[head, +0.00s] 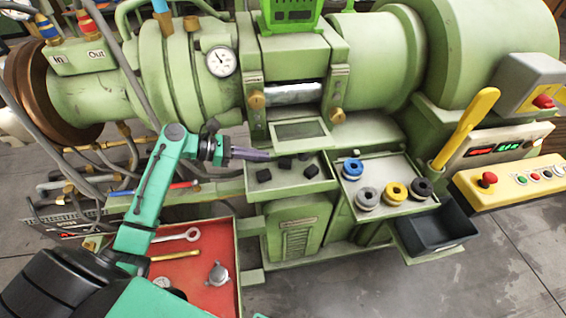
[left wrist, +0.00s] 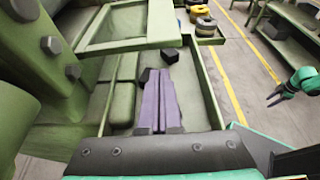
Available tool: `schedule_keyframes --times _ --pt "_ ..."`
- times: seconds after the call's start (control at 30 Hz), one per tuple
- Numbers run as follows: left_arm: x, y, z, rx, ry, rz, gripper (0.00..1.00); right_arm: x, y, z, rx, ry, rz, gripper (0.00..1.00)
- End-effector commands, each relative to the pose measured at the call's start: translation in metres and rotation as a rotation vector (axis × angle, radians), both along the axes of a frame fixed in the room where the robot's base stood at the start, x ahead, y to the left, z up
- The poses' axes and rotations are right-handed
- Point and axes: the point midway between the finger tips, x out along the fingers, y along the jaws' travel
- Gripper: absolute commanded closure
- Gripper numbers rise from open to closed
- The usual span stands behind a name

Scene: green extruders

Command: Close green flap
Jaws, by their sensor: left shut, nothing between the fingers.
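The green flap (head: 300,132), a frame with a grey window pane, sticks out from the machine front below the silver roller. In the left wrist view the flap (left wrist: 159,22) is at the top, above and ahead of my fingers. My left gripper (head: 267,156) is shut and empty, at the flap's lower left, over the tray with black cubes. Its purple fingers (left wrist: 157,76) lie side by side in the left wrist view. I cannot tell whether they touch the flap. My right gripper (left wrist: 275,97) shows at the right of the left wrist view, fingers apart, away from the machine.
Black cubes lie in the green tray (head: 262,192) under the flap. Spools fill the tray (head: 349,201) to its right. A dark bin (head: 437,231), a yellow lever (head: 466,126) and a red tool tray (head: 216,247) stand nearby. Hoses and pipes crowd the left.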

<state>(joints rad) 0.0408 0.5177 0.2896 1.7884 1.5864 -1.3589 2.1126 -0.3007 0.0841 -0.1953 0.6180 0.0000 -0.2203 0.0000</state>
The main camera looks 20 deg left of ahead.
Motion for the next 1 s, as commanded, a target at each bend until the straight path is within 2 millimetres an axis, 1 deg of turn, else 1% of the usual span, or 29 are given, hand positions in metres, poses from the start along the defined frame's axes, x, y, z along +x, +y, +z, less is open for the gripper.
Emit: schedule_keyframes --times 0.03,0.13,0.33,0.5,0.63,1.0 --pt "0.002 -0.004 0.001 -0.001 0.000 -0.001 1.00 0.000 0.007 0.003 0.009 -0.001 0.000 0.50" --pt "0.010 -0.017 -0.003 -0.003 -0.001 -0.002 1.00 0.001 0.013 0.006 0.019 -0.001 0.002 0.50" --pt "0.031 -0.052 -0.018 -0.003 0.000 -0.001 1.00 0.001 0.009 0.014 0.011 -0.002 0.004 0.50" --pt "0.043 -0.071 -0.029 -0.001 -0.001 0.001 1.00 0.001 0.006 0.017 0.008 -0.002 0.005 0.50" --pt "0.047 -0.077 -0.033 0.000 0.000 0.000 1.00 0.001 0.006 0.017 0.008 -0.002 0.004 0.50" --pt "0.048 -0.077 -0.032 -0.002 0.003 0.000 1.00 0.002 0.003 0.017 0.003 -0.003 0.003 0.50"
